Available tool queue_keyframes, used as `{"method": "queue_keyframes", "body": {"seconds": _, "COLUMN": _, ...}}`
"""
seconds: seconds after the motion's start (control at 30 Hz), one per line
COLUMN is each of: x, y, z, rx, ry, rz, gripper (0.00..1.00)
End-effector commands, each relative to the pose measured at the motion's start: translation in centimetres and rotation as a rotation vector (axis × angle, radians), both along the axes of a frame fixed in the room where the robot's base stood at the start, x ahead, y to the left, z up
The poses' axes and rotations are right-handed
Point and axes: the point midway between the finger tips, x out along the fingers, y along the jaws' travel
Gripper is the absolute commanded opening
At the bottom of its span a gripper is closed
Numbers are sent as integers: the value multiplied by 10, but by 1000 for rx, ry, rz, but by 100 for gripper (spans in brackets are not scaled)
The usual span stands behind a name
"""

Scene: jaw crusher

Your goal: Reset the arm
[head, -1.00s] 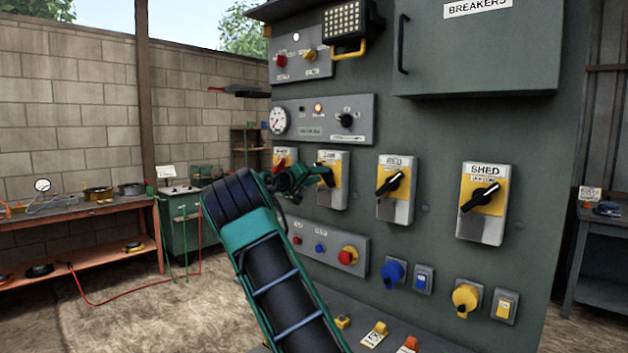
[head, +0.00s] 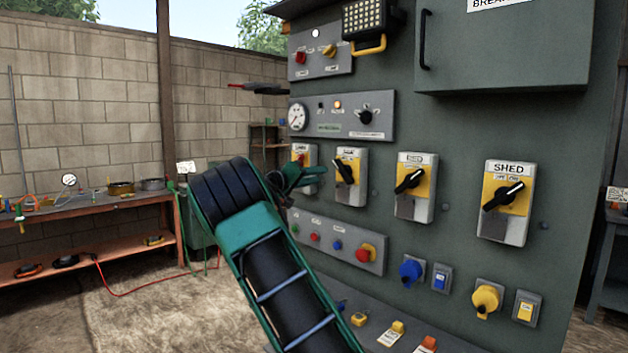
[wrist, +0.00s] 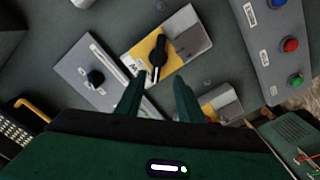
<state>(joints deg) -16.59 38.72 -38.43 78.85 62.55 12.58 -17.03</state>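My green arm rises from the bottom of the head view. My gripper (head: 312,176) is in front of the grey panel, partly hidden by my own wrist, between the leftmost rotary switch (head: 299,156) and the second switch (head: 349,184). In the wrist view, my gripper's two fingers (wrist: 160,82) stand apart with nothing between them. A black-handled rotary switch (wrist: 158,50) on a yellow plate lies beyond the fingertips. The fingers appear clear of its handle.
Further right on the panel are the third switch (head: 410,182) and the SHED switch (head: 505,198). A button box (head: 330,242), blue plug (head: 411,271) and yellow plug (head: 485,299) sit lower.

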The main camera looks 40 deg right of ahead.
Motion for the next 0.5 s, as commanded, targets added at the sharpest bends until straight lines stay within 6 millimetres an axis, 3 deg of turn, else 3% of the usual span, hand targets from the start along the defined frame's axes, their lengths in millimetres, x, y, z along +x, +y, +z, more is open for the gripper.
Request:
{"method": "queue_keyframes", "body": {"seconds": 0.37, "x": -1, "y": -1, "z": -1, "rx": 4, "ry": 0, "rz": -1, "gripper": 34}}
{"method": "queue_keyframes", "body": {"seconds": 0.5, "x": -18, "y": -14, "z": -11, "rx": 68, "ry": -1, "rz": -11, "gripper": 34}}
